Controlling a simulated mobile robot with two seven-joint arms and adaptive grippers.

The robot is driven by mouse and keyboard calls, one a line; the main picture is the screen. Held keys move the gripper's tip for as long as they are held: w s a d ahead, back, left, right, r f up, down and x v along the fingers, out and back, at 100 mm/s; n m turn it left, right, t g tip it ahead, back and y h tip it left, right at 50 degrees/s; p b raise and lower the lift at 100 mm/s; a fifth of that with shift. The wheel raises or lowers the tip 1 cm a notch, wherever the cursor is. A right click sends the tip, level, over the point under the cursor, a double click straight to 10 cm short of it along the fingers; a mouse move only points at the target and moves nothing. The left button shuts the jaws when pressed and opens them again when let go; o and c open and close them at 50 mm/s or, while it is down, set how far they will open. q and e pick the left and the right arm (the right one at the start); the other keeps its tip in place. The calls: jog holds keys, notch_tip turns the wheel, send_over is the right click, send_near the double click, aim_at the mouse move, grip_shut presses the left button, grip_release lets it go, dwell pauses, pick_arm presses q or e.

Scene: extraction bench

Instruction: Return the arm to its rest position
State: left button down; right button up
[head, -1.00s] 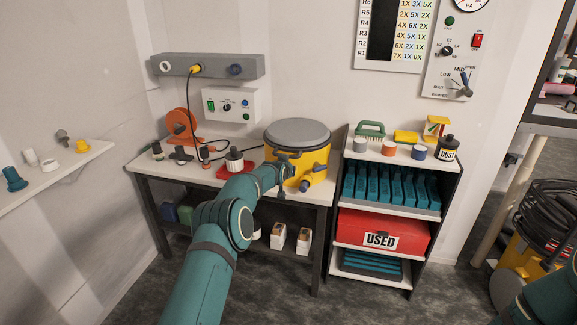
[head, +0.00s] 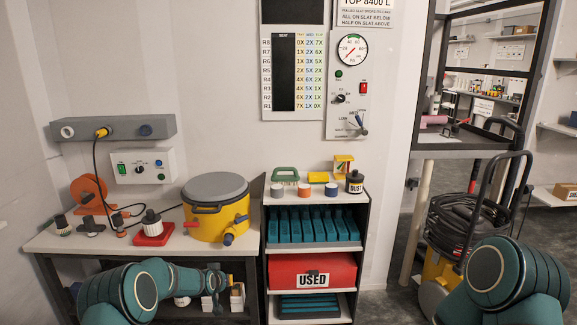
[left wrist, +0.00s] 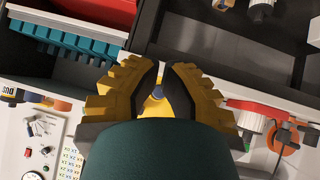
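My left arm (head: 135,290) is bent low in front of the bench (head: 45,243). Its gripper (left wrist: 160,66) is below the bench top and in front of the lower shelf, apart from the yellow pot (head: 205,228). In the left wrist view its yellow fingers and black pads come close together at the tips. I see nothing held, but cannot tell how far the fingers are open. The pot's blue tap (head: 228,239) shows beyond them in the wrist view (left wrist: 157,92). My right arm (head: 505,285) shows at the lower right; its gripper is out of view.
A shelf unit (head: 366,235) with blue racks and a red USED box (head: 290,271) stands right of the bench. A red tray (head: 153,236) and an orange reel (head: 88,192) sit on the bench. A yellow cart with cable (head: 455,230) stands at right.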

pick_arm(q)
jog(key=s+d+f+g+h, duration=0.1)
jog(key=s+d+f, duration=0.2)
jog(key=s, duration=0.5)
jog(key=s+d+f+g, duration=0.2)
jog(key=s+d, duration=0.1)
jog(key=s, duration=0.4)
jog(key=s+d+f+g+h, duration=0.1)
jog(key=s+d+f, duration=0.2)
jog(key=s, duration=0.5)
jog(key=s+d+r+g, duration=0.1)
jog(key=s+d+g, duration=0.1)
jog(key=s, duration=0.9)
jog(key=s+d+r+g, duration=0.1)
jog(key=s+d+g, duration=0.1)
jog(key=s, duration=0.8)
jog(key=shift+s+n+h, duration=0.3)
jog(key=shift+s, duration=0.05)
